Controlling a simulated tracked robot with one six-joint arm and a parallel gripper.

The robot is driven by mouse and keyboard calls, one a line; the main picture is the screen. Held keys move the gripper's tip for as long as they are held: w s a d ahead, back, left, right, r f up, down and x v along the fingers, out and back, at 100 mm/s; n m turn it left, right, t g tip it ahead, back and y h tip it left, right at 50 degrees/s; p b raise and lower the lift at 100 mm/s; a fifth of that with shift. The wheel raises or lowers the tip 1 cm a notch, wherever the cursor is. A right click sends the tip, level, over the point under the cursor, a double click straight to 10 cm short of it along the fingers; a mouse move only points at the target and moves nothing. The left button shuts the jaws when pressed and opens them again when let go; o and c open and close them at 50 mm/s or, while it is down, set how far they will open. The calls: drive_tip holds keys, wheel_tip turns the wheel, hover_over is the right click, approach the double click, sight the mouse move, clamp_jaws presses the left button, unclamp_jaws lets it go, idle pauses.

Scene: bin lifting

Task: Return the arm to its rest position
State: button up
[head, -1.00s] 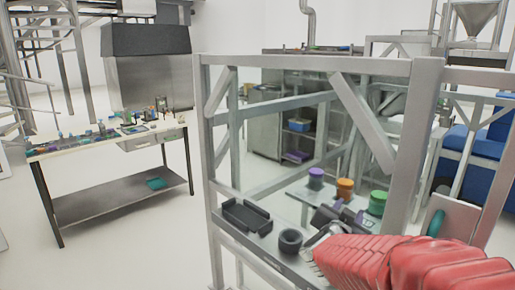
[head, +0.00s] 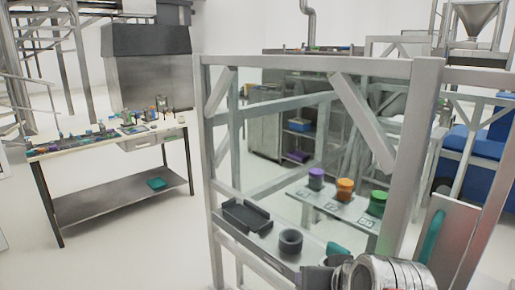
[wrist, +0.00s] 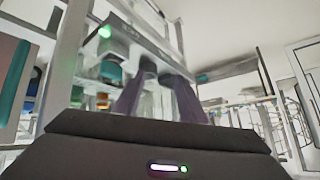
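My gripper (wrist: 158,72) shows in the wrist view as two dark purplish fingers above my black wrist housing. A bright gap shows between them, with no object held. In the head view my arm's silver joint (head: 388,272) is at the bottom right, in front of the metal frame; the fingers cannot be made out clearly there. Purple (head: 316,178), orange (head: 345,188) and green (head: 378,203) round containers stand in a row on the shelf behind the frame.
The metal frame (head: 212,150) stands close ahead, its posts and braces near my arm. A black tray (head: 246,214) and a black ring (head: 290,241) sit on its ledge. A workbench (head: 100,140) with small items stands at left. Floor between bench and frame is clear.

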drive_tip(key=s+d+f+g+h, duration=0.1)
drive_tip(key=s+d, duration=0.1)
drive_tip(key=s, duration=0.3)
drive_tip(key=s+d+f+g, duration=0.1)
drive_tip(key=s+f+g, duration=0.1)
drive_tip(key=s, duration=0.3)
drive_tip(key=shift+s+d+f+h, duration=0.2)
drive_tip(key=shift+s+d+h, duration=0.2)
